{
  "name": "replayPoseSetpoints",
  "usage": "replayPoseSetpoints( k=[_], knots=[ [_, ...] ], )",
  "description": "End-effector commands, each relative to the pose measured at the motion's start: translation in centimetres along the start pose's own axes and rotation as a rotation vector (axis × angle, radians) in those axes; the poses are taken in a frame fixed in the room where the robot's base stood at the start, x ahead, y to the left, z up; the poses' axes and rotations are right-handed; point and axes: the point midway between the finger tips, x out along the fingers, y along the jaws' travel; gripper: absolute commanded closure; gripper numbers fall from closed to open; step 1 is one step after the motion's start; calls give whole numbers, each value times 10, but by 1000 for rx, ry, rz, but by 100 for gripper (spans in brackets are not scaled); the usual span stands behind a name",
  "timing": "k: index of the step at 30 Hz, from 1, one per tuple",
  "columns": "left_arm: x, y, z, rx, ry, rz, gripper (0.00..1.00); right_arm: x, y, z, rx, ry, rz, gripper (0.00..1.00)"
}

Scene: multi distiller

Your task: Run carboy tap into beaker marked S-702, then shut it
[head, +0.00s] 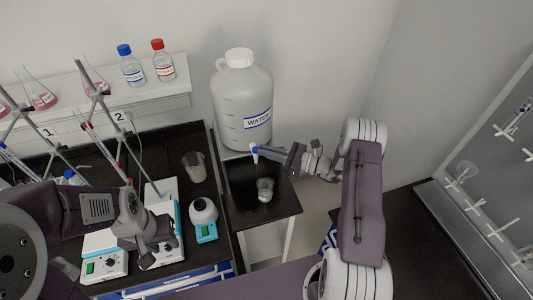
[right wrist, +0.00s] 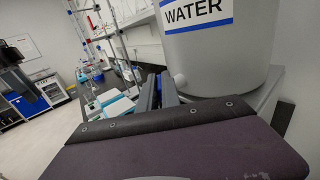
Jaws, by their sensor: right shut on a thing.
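The white carboy (head: 243,105) with a WATER label stands at the back wall; its lower part also shows in the right wrist view (right wrist: 225,60). Its tap (head: 254,152) is low on the front. My right gripper (head: 264,151) reaches it from the right and is shut on the tap's blue handle; the grip itself is partly hidden. A small clear beaker (head: 265,189) stands on the black stand below the tap. Another beaker (head: 194,166) stands on the bench to the left. No beaker marking is legible, and I cannot tell whether water runs. My left gripper (head: 152,246) hangs over the bench devices, apparently empty.
The black stand (head: 284,205) is bare around the beaker. A shelf (head: 150,101) holds flasks and capped bottles. A drying rack is on the right wall.

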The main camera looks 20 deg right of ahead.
Motion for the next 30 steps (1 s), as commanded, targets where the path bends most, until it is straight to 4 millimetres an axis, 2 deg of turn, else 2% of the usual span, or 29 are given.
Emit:
replayPoseSetpoints(
  k=[1,9,15,21,30],
  knots=[
    [12,0,1,0,0,0,64,0,-3,-5,-7,-4,20,100],
    [61,-1,6,0,0,0,64,1,-10,-9,-11,-4,218,100],
    [91,-2,10,0,0,0,64,3,-15,-7,-9,-3,365,100],
    [109,-2,11,0,0,0,64,4,-18,-4,-6,-2,462,100],
    [122,-2,13,0,0,0,64,6,-20,-1,-3,-2,538,100]
  ],
)
